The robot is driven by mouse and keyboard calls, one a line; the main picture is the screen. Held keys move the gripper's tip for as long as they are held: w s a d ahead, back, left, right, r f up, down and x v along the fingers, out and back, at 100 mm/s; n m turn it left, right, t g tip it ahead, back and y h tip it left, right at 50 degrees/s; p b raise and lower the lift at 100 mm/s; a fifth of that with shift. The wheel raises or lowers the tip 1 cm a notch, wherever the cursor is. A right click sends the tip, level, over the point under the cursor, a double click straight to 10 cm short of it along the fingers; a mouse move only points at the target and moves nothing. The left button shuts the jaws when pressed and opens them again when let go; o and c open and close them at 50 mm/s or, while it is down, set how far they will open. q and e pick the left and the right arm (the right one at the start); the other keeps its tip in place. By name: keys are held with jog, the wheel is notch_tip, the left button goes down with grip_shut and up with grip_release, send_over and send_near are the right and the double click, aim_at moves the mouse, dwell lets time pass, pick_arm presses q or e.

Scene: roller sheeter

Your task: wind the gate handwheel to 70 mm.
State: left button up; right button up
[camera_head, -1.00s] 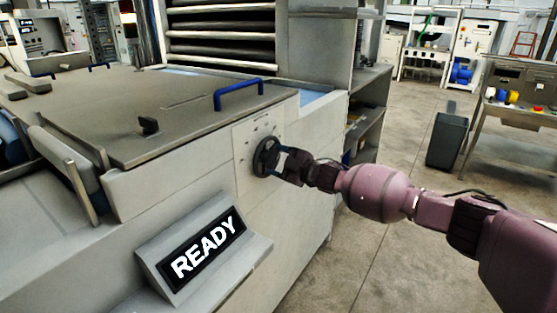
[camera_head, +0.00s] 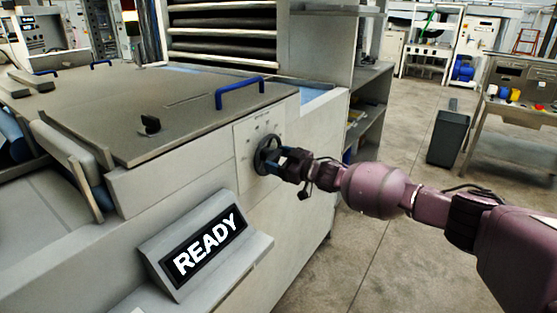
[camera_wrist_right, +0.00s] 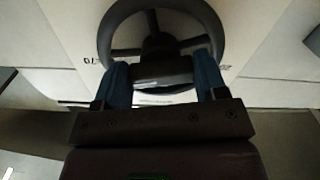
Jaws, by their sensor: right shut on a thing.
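The gate handwheel (camera_head: 264,155) is a dark spoked wheel on a pale dial plate (camera_head: 246,146) with small marks, on the machine's front. It also shows in the right wrist view (camera_wrist_right: 217,30), where a "70" mark is partly visible on the panel at left. My right gripper (camera_head: 278,158) reaches the wheel from the right. In the right wrist view its two blue fingers (camera_wrist_right: 162,78) are shut on the wheel's dark handle (camera_wrist_right: 160,72). The wheel's pointer cannot be made out. My left gripper is in no view.
A lit sign reading READY (camera_head: 209,246) sticks out at the lower front of the machine. The flat grey cover (camera_head: 185,105) has a blue handle (camera_head: 239,92) above the wheel. A dark bin (camera_head: 448,138) stands on open floor at right.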

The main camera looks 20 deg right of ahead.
dwell(0.3)
jog(key=o, duration=0.9)
jog(key=shift+o, duration=0.2)
jog(key=p+v, duration=0.1)
jog(key=v, duration=1)
jog(key=shift+p, duration=0.3)
